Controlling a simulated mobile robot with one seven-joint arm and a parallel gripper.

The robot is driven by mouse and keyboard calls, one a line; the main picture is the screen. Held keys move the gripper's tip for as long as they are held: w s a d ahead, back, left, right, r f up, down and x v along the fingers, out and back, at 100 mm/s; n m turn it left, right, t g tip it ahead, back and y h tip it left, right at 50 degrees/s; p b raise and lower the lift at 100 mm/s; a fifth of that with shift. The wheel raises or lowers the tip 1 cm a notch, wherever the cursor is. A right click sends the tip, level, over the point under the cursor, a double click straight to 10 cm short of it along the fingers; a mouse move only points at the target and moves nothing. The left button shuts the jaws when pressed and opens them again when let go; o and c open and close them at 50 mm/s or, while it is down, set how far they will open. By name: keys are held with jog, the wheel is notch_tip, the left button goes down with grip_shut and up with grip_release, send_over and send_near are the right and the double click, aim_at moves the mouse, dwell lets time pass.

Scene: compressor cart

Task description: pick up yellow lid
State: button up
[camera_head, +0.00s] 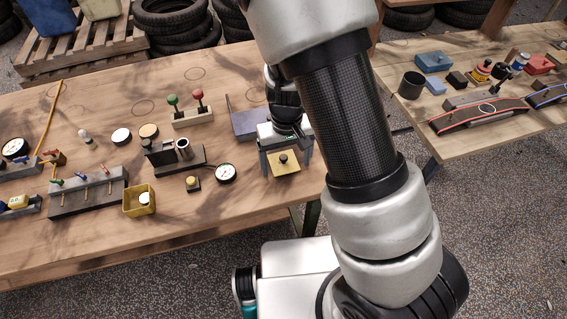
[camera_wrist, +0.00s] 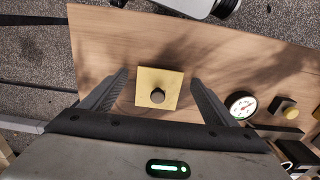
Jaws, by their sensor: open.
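The yellow lid (camera_head: 289,166) is a flat square plate with a dark round knob at its middle. It lies near the front right of the wooden table in the head view. In the wrist view the yellow lid (camera_wrist: 147,84) sits between the two open fingers. My gripper (camera_head: 287,162) is open and above the lid, one finger at each side of it. In the wrist view my gripper (camera_wrist: 158,78) shows clear gaps between both fingers and the lid. Whether the fingertips are at the lid's height is hard to tell.
A round gauge (camera_head: 225,173) and a small block with a yellow knob (camera_head: 193,183) are left of the lid. A yellow open box (camera_head: 139,201) stands further left. A purplish block (camera_head: 249,124) is behind. The front table edge (camera_head: 215,237) is close.

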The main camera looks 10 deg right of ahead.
jog(key=shift+f, duration=0.15)
jog(key=c, duration=1.1)
jog(key=shift+c, duration=0.2)
